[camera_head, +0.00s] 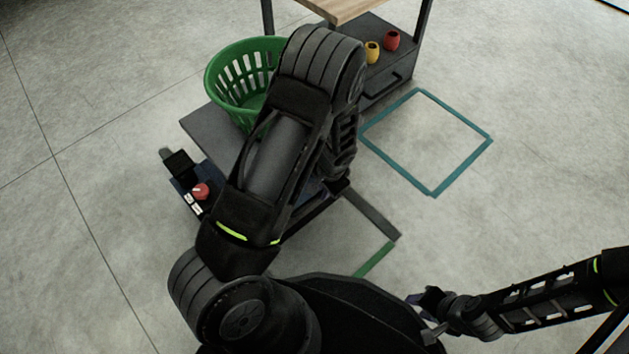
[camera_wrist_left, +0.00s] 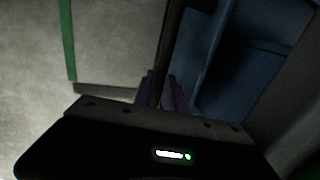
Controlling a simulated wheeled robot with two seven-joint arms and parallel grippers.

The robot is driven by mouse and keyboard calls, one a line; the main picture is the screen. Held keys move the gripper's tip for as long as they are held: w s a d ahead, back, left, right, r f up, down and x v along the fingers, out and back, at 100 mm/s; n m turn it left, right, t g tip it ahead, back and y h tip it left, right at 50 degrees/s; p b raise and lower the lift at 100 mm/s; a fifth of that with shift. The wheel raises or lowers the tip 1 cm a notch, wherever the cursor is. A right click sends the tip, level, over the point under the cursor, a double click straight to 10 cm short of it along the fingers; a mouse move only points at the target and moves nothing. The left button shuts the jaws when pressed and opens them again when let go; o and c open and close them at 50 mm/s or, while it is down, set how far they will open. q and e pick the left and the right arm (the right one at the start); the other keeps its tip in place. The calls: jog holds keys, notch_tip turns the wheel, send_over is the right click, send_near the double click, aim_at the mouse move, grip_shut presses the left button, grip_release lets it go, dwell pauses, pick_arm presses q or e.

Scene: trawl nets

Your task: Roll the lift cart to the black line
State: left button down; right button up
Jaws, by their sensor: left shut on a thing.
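The lift cart has a dark grey platform (camera_head: 210,132) and a blue base, which also shows in the left wrist view (camera_wrist_left: 245,65). A control box with a red button (camera_head: 201,191) sits at its near left end. My left arm covers much of the cart. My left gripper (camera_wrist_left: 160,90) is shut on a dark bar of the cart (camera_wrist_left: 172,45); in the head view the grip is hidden. The black line (camera_head: 372,214) lies on the floor right of the cart and shows in the left wrist view (camera_wrist_left: 105,92). My right gripper (camera_head: 427,316) is open and empty at lower right.
A green basket (camera_head: 236,77) stands on the cart platform. Behind is a wood-topped table (camera_head: 345,8) with a yellow and a red pot on its lower shelf. A teal square (camera_head: 462,172) and a green line (camera_head: 375,259) mark the floor. Floor at left is clear.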

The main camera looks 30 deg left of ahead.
pick_arm(q)
jog(key=shift+s+d, duration=0.1)
jog(key=shift+d, duration=0.1)
jog(key=c, duration=1.4)
grip_release()
jog(key=shift+o, duration=0.2)
notch_tip(320, 180, up, 8)
jog(key=d+p, duration=0.1)
jog(key=p, duration=0.2)
jog(key=shift+s+d+f+p, duration=0.15)
jog(key=shift+s+d+p, duration=0.05)
jog(key=shift+d+p, duration=0.1)
